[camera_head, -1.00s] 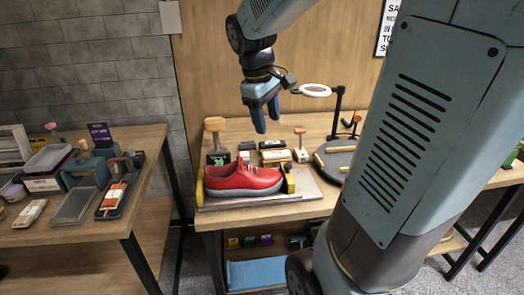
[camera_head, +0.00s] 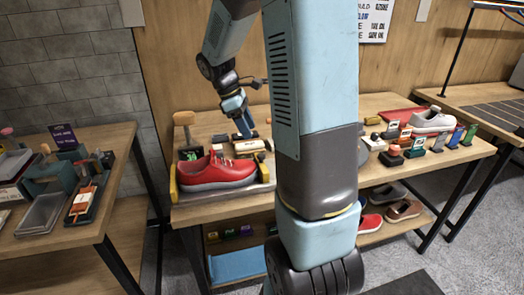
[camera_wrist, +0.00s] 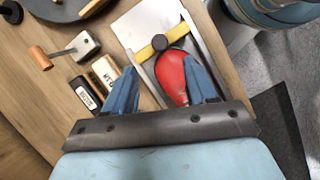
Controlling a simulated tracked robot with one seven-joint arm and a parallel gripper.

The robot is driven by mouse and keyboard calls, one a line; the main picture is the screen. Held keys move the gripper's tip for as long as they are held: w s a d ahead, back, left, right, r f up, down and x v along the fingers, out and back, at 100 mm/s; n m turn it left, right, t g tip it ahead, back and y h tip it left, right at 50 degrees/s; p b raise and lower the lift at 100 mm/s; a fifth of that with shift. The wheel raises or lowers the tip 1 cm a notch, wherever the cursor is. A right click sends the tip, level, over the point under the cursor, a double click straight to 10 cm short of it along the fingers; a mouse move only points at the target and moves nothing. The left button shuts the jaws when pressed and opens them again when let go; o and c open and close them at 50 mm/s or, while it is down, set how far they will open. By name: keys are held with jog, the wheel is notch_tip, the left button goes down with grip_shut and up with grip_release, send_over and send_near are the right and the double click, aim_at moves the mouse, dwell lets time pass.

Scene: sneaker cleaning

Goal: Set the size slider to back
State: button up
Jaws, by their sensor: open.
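A red shoe (camera_head: 217,174) sits in a holder with yellow end pieces (camera_head: 173,185) on the wooden table. In the wrist view the red shoe (camera_wrist: 171,78) lies between the holder's rails, and a yellow crossbar (camera_wrist: 151,49) with a dark round knob (camera_wrist: 159,42) spans the holder by one end of the shoe. No part is marked as the size slider; this crossbar may be it. My gripper (camera_head: 244,130) is open and empty, pointing down above the table behind the shoe. In the wrist view its fingers (camera_wrist: 160,68) appear apart, overlapping part of the shoe.
A grey shoe (camera_head: 432,122) and small items stand at the table's right. My arm hides the table's middle.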

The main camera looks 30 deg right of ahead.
aim_at(261, 155)
jog(key=x, duration=1)
grip_shut()
dwell(0.4)
jog(key=shift+a, duration=0.1)
